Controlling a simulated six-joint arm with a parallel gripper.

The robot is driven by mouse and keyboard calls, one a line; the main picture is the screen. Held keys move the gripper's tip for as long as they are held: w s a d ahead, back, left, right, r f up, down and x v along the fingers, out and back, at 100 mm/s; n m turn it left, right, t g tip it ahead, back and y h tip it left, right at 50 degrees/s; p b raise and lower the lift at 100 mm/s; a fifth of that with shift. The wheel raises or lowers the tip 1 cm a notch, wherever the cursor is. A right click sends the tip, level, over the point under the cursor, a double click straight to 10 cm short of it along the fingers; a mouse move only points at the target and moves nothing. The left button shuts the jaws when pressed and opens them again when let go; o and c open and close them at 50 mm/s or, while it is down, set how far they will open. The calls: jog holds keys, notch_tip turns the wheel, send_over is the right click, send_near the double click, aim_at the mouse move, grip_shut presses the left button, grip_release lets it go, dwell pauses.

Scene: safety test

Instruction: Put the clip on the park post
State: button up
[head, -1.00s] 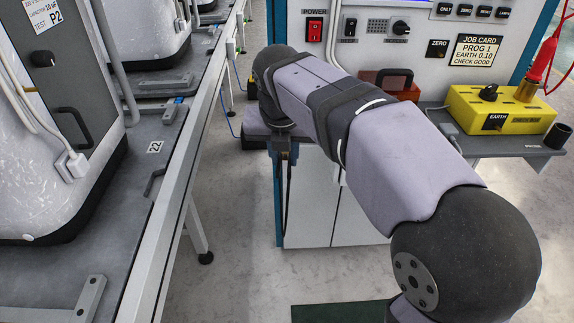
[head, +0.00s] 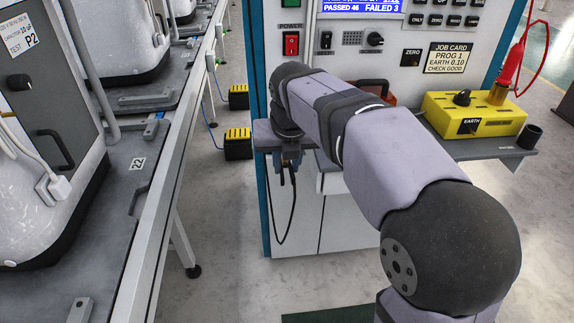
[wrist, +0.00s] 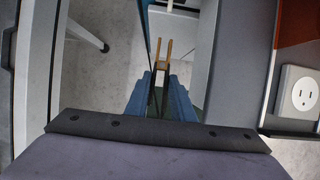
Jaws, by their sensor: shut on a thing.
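My gripper (head: 290,163) hangs below my wrist in front of the left part of the test cabinet, seen small in the head view. In the wrist view its blue fingers (wrist: 160,92) are shut on the clip (wrist: 161,58), whose two copper-coloured prongs stick out beyond the fingertips. A dark cable (head: 292,205) hangs in a loop below my gripper in the head view. I cannot make out the park post for certain.
The test cabinet (head: 298,215) has a shelf with a dark cup (head: 530,136) at its right end. A socket (wrist: 299,93) shows at the right of the wrist view. A conveyor rail (head: 160,220) carrying white appliances runs along the left.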

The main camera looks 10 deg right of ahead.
jog(key=shift+w+p, duration=0.5)
jog(key=shift+w, duration=1.2)
jog(key=shift+w+r+p, duration=0.1)
jog(key=shift+p, duration=0.75)
jog(key=shift+w+p, duration=1.65)
jog(key=shift+p, duration=0.25)
dwell(1.1)
jog(key=shift+p, duration=0.45)
dwell(0.4)
jog(key=o, duration=0.9)
jog(key=shift+o, duration=0.3)
